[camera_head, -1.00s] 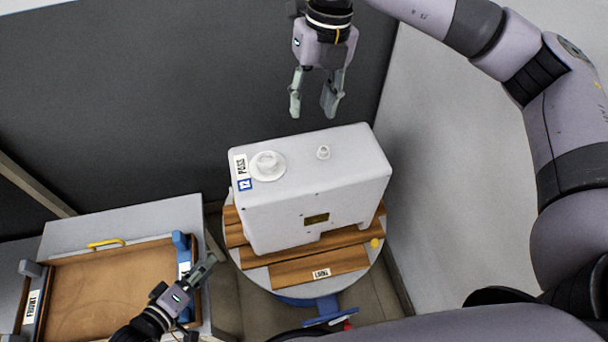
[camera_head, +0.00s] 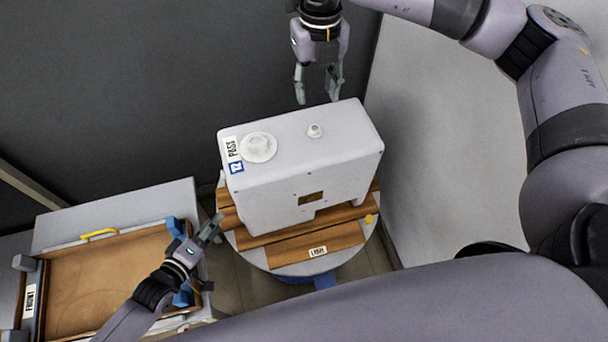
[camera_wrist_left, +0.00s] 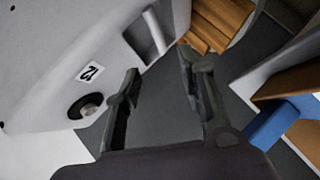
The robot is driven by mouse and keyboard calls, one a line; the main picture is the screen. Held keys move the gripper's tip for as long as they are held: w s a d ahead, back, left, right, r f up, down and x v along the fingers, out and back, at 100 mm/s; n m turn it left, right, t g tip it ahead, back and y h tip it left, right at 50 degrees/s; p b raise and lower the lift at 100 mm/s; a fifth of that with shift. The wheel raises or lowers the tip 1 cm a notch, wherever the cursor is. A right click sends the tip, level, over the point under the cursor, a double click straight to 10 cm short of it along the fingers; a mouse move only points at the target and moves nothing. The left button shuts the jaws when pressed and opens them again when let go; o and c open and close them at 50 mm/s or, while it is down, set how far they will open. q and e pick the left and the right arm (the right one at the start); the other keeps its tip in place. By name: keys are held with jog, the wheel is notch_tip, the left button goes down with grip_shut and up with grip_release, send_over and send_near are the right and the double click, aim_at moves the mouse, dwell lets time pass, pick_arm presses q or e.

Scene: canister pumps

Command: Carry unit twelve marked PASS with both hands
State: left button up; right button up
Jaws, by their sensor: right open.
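The white canister unit (camera_head: 315,190) stands upright on wooden slats. That view shows the unit's end face (camera_wrist_left: 60,60) with a 12 label, a black round fitting and a recessed slot.
The slats lie on a round grey stand (camera_head: 280,262) with a label and a yellow knob. At left, a wooden tray (camera_head: 100,290) marked FRONT, with blue corner pieces and a yellow handle, sits on a grey surface. A dark wall stands behind, a pale wall at right.

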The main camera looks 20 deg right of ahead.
aim_at(315, 127)
pick_arm(q)
jog(key=x, duration=1)
pick_arm(e)
notch_tip(315, 127, down, 10)
jog(key=shift+f, duration=0.15)
pick_arm(q)
jog(key=shift+w, duration=0.1)
pick_arm(e)
jog(key=shift+c, duration=0.2)
pick_arm(q)
grip_shut()
pick_arm(e)
jog(key=shift+w, duration=0.1)
grip_shut()
